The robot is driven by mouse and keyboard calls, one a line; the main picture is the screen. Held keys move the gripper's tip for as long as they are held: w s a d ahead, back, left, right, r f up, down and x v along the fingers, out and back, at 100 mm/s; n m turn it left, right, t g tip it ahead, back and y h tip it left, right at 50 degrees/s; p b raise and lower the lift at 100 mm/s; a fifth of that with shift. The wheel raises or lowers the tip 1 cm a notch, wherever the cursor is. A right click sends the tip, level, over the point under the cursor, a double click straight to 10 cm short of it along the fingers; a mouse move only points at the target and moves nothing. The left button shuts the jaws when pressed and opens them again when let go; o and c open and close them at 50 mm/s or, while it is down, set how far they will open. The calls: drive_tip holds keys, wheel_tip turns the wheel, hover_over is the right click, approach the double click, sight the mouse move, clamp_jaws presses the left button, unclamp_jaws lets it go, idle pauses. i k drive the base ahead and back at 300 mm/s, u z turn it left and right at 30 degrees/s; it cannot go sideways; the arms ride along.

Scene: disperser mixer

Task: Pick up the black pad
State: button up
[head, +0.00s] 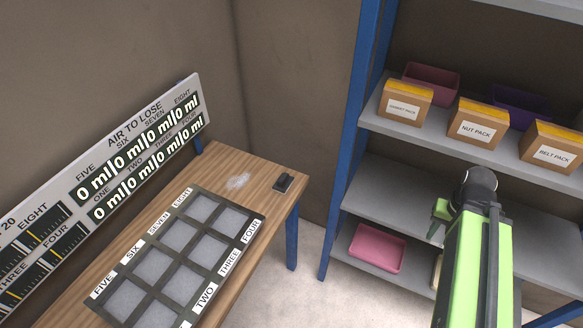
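A small black pad (284,182) lies on the wooden table (262,212), near its back right corner. It looks dark and blocky, and its fine shape is too small to make out. My gripper (439,216) is at the right, in front of the shelves and well apart from the pad. Only a green part of it shows beside my green arm; the arm hides the rest, so I cannot tell its opening.
A dark grid tray (226,222) with grey cells and number labels covers much of the table. A whitish patch (238,181) lies left of the pad. A display board (150,150) stands along the wall. Blue-framed shelves hold boxes (476,124) and a pink bin (377,248).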

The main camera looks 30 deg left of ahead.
sight(282, 185)
drive_tip(key=u, duration=1.75)
drive_tip(key=i, duration=0.9)
drive_tip(key=u, duration=1.2)
drive_tip(key=k, duration=0.95)
drive_tip(key=z, duration=0.05)
drive_tip(key=i, duration=0.95)
drive_tip(key=u, duration=0.1)
